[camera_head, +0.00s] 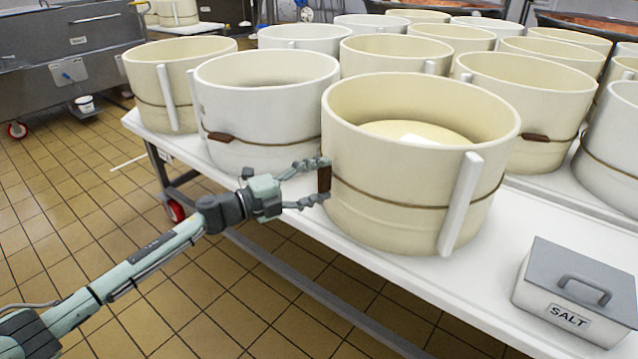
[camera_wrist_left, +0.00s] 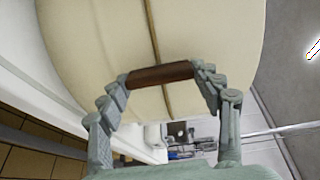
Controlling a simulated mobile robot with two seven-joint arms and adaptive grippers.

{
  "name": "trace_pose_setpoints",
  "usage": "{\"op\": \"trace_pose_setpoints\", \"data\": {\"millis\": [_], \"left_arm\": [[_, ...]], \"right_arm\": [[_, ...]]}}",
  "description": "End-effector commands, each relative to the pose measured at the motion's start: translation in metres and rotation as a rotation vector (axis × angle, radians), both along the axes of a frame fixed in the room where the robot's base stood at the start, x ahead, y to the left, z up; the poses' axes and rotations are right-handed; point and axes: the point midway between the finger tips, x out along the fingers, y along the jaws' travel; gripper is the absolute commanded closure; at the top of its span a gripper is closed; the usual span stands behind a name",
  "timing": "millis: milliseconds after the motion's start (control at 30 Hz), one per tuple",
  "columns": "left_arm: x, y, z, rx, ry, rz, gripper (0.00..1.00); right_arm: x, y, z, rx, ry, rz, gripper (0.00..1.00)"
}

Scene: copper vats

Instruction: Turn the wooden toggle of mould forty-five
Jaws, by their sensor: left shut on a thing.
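A cream mould (camera_head: 400,226) stands at the front of the white table, with a cord around its middle and a brown wooden toggle (camera_head: 324,179) on its left side. The toggle stands upright in the head view. My left gripper (camera_head: 322,180) is shut on the toggle, one finger above and one below. In the left wrist view the toggle (camera_wrist_left: 160,75) lies across between the two fingertips (camera_wrist_left: 166,80), in front of the cord (camera_wrist_left: 155,35) and the cream wall of the mould (camera_wrist_left: 95,45). No number is readable on the mould. My right gripper is not in view.
Several other white and cream moulds, such as a white one (camera_head: 265,85), stand close behind and beside. A grey-lidded salt box (camera_head: 578,290) sits on the white table (camera_head: 420,290) at the right front. The tiled floor (camera_head: 110,230) left of the table is clear around my arm.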

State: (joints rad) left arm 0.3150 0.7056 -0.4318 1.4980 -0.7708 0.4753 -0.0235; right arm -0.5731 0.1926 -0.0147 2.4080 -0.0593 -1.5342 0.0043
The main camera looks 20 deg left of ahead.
Motion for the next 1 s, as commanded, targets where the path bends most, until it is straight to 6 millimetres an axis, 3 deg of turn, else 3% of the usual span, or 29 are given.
{"op": "trace_pose_setpoints", "data": {"millis": [600, 633, 700, 800, 1000], "left_arm": [[-0.0005, -0.0012, -0.0001, 0.031, -0.029, -0.002, 0.65], [-0.0005, -0.0012, -0.0002, 0.031, -0.029, -0.002, 0.33], [-0.0005, -0.0010, -0.0002, 0.031, -0.029, -0.002, 0.25], [-0.0004, -0.0007, -0.0003, 0.030, -0.028, -0.001, 0.15], [-0.0002, -0.0004, -0.0003, 0.029, -0.027, 0.000, 0.15]], "right_arm": [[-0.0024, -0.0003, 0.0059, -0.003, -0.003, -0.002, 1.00], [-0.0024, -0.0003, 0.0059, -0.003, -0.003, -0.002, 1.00], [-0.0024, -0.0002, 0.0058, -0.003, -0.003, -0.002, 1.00], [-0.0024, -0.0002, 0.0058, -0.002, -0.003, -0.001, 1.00], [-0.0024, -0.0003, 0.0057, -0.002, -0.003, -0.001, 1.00]]}}
